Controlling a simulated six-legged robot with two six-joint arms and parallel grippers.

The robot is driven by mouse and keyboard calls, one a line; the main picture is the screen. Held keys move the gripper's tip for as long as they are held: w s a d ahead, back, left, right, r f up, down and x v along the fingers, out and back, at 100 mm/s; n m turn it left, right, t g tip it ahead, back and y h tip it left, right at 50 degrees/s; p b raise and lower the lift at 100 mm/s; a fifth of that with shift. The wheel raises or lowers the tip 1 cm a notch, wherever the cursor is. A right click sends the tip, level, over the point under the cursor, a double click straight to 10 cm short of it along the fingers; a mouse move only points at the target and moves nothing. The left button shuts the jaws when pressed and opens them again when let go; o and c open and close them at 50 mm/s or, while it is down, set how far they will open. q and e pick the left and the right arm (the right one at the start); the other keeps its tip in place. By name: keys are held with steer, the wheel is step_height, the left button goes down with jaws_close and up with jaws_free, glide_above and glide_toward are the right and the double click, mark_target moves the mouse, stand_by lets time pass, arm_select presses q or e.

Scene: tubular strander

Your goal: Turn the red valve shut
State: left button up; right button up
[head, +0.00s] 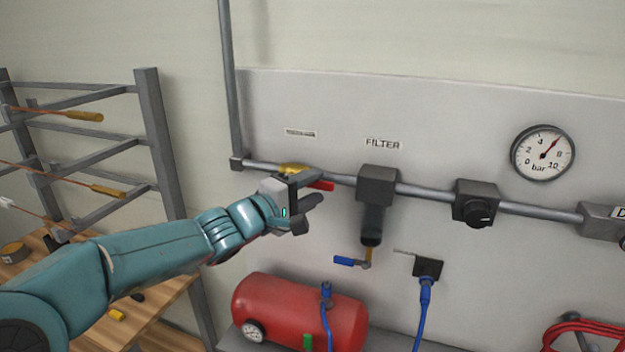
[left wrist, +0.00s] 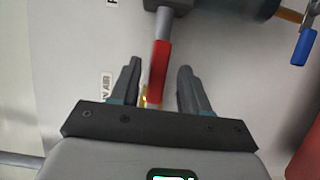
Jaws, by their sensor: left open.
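The red valve handle (head: 321,185) lies along the grey pipe, just left of the filter. Its brass body (head: 294,169) is partly hidden behind my left gripper (head: 308,190). In the left wrist view the red handle (left wrist: 159,72) lies between the two spread fingers of my left gripper (left wrist: 156,80), with a gap on each side. The left gripper is open; I cannot tell how far the handle reaches in depth between the fingers. My right gripper is not in view.
The filter (head: 377,186) hangs right of the valve, with a blue-handled drain tap (head: 345,261) below. A regulator (head: 476,204) and pressure gauge (head: 542,154) are farther right. A red tank (head: 300,312) stands below. A wooden bench (head: 150,300) and metal rack (head: 160,150) are at left.

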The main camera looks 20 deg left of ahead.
arm_select(q)
steer(key=shift+w+d, duration=0.15)
steer(key=shift+w, duration=0.05)
steer(key=shift+s+r, duration=0.2)
steer(key=shift+s, duration=0.05)
steer(key=shift+w+f, duration=0.15)
steer(key=c, duration=0.4)
jaws_close()
